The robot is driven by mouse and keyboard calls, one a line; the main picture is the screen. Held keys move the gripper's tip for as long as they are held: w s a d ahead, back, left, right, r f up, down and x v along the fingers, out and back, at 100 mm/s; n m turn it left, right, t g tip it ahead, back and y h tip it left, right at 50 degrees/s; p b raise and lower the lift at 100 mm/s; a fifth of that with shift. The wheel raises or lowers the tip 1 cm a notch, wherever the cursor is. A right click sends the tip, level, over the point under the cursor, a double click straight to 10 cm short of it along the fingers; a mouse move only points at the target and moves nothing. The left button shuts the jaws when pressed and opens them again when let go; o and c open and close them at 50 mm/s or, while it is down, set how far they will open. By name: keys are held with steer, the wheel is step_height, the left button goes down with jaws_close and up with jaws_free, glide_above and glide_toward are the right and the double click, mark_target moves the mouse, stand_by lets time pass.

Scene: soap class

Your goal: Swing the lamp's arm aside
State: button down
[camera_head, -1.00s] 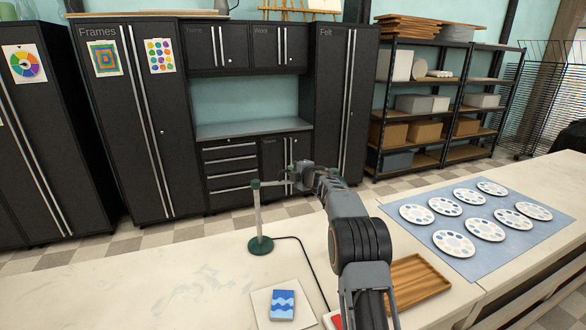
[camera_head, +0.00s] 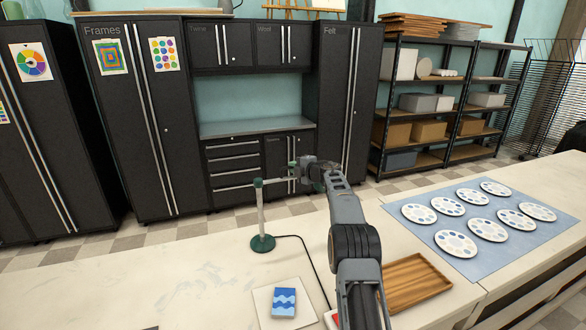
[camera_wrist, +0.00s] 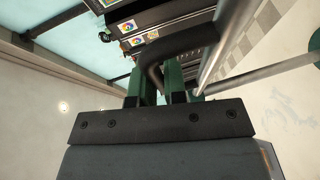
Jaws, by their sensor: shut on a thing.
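The lamp has a round dark green base (camera_head: 263,243) on the white counter and an upright pale post (camera_head: 261,212). A thin pale arm (camera_head: 279,180) runs rightward from the green joint at its top, with a green-tipped piece at its far end. My gripper (camera_head: 302,174) is at that far end, above the counter's back edge. In the wrist view, my green fingers (camera_wrist: 162,82) are closed around part of a dark curved piece (camera_wrist: 172,45). Grey rods pass just right of the fingers, and the green base (camera_wrist: 315,48) shows at the right edge. The exact contact is partly hidden.
A blue wave-patterned block (camera_head: 284,302) lies on a pale square in front of the lamp. A dark cable (camera_head: 308,250) curves over the counter. A wooden tray (camera_head: 418,283) and a blue mat (camera_head: 425,228) with several palettes lie right. The counter's left is clear.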

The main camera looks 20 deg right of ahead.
steer(key=c, duration=1.2)
jaws_free()
steer(key=shift+w, duration=0.1)
steer(key=b+v, duration=0.6)
steer(key=v, duration=0.7)
steer(key=shift+s, duration=0.35)
steer(key=shift+r, duration=0.15)
